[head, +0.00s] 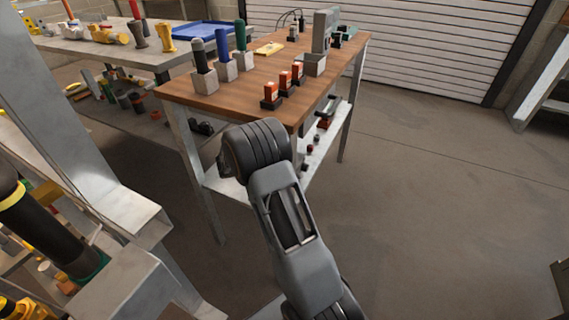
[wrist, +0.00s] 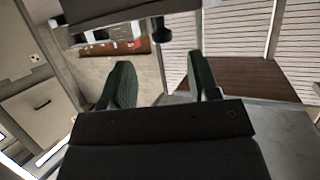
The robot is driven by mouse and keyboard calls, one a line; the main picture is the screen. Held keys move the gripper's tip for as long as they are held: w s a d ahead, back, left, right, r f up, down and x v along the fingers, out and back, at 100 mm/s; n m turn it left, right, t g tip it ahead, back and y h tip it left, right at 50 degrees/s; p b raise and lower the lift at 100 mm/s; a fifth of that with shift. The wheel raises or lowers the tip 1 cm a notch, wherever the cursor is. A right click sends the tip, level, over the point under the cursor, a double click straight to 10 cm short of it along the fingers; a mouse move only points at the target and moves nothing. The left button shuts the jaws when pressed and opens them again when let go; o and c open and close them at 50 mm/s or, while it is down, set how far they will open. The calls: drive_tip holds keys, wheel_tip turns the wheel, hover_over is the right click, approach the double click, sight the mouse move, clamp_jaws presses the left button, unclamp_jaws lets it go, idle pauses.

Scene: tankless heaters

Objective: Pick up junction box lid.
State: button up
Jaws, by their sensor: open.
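My gripper (wrist: 160,82) shows in the wrist view with its two green-padded fingers spread apart and nothing between them. In the head view my arm reaches up to the front edge of the wooden workbench (head: 235,97), and its gripper is hidden. No junction box lid can be made out for certain. A small flat yellow piece (head: 269,48) lies on the workbench towards the back, apart from my arm. I cannot tell whether it is the lid. A grey upright unit (head: 324,32) stands near the bench's right end.
Black, blue and green handled tools in grey blocks (head: 204,82) stand along the bench's left side. A lower shelf (head: 317,150) holds small parts. A blue tray (head: 205,33) is behind left. Open floor (head: 430,210) lies to the right.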

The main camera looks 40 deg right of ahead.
drive_tip(key=shift+b+x, duration=0.7)
drive_tip(key=shift+x, duration=1.95)
drive_tip(key=shift+w, duration=0.15)
drive_tip(key=shift+a, duration=0.1)
drive_tip(key=c, duration=1)
drive_tip(key=shift+c, duration=0.2)
